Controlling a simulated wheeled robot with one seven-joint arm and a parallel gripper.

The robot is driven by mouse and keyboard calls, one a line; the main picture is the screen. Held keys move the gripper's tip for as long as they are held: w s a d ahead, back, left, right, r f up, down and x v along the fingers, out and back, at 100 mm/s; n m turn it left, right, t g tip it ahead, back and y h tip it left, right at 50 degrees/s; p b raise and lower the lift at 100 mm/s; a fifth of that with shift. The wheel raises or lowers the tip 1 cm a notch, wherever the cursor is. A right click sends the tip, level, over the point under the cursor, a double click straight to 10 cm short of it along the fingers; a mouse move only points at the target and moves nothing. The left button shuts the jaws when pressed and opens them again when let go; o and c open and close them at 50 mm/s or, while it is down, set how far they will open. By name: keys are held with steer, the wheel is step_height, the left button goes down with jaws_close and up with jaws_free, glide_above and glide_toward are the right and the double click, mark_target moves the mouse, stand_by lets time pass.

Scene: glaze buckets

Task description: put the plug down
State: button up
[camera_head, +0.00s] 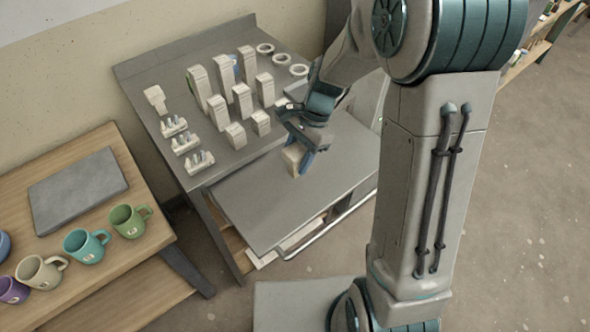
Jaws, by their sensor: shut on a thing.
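My gripper (300,154) is shut on a small cream block, the plug (291,156). It holds the plug at the lower grey shelf or pulled-out board (275,200), near that board's back edge. I cannot tell whether the plug touches the surface or hangs just above it.
The grey worktable (180,80) behind holds several cream upright blocks, small toothed pieces and grey rings. A wooden table (120,160) at left carries a grey slab (78,190) and several mugs. The front of the board is clear.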

mark_target(293, 177)
steer(key=shift+s+a+f, duration=0.35)
steer(key=shift+s+f, duration=0.1)
steer(key=shift+s, duration=0.2)
steer(key=shift+f+p, duration=0.35)
steer(key=shift+f, duration=1.7)
steer(key=o, duration=1)
steer(key=shift+r, duration=0.1)
steer(key=v, duration=1.1)
steer(key=shift+s+d+r+n+t+h+b, duration=0.15)
steer(key=shift+s+d+r+n+t+h, duration=0.5)
steer(key=shift+s+d+r+n+t, duration=1.05)
steer(key=shift+s+d+r+n+t+h+b, duration=0.1)
steer(key=shift+s+d+r+n+t+h, duration=0.7)
steer(key=shift+s+n, duration=1.9)
steer(key=shift+s+d+r+n+t+h+b, duration=0.15)
steer(key=shift+s+d+r+n+t+h, duration=0.4)
steer(key=shift+s+d+r+n, duration=1.75)
